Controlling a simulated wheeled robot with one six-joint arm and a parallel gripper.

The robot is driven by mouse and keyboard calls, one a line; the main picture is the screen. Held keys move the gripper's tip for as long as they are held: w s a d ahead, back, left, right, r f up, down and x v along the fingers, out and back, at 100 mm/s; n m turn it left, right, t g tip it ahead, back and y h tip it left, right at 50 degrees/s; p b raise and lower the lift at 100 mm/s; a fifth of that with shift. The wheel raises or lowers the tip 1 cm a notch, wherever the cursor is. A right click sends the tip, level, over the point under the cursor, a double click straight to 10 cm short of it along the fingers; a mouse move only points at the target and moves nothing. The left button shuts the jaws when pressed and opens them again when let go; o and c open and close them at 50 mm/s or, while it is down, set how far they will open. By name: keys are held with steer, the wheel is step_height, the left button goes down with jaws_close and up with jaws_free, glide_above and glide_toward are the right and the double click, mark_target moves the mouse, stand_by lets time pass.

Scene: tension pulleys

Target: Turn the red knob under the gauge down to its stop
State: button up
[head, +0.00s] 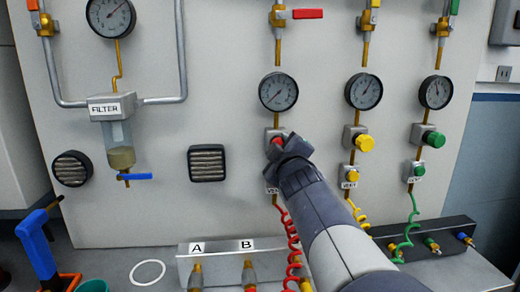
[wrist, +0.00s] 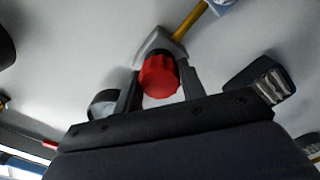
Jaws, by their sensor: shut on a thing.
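The red knob (wrist: 160,77) sits on a grey regulator body (wrist: 160,42) on the panel, below a brass pipe. My gripper (wrist: 158,92) is shut on the red knob, with one finger on each side of it. In the head view my gripper (head: 287,144) reaches the panel and covers most of the red knob (head: 279,141). The vent below the knob is mostly hidden by my arm.
To the right are a yellow knob (head: 364,143) and a green knob (head: 433,139) under their own gauges. A filter bowl (head: 120,145) hangs at left. Coiled red, yellow and green hoses run down to the bench. A manifold marked A and B (head: 220,262) stands below.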

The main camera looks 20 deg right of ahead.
steer(key=o, duration=1)
steer(key=p+v, duration=0.3)
steer(key=v, duration=0.7)
steer(key=shift+s+p, duration=0.35)
steer(key=shift+s, duration=0.05)
steer(key=shift+w, duration=0.1)
steer(key=shift+b+x, duration=1.9)
steer(key=shift+x, duration=3.45)
steer(key=shift+a, duration=0.1)
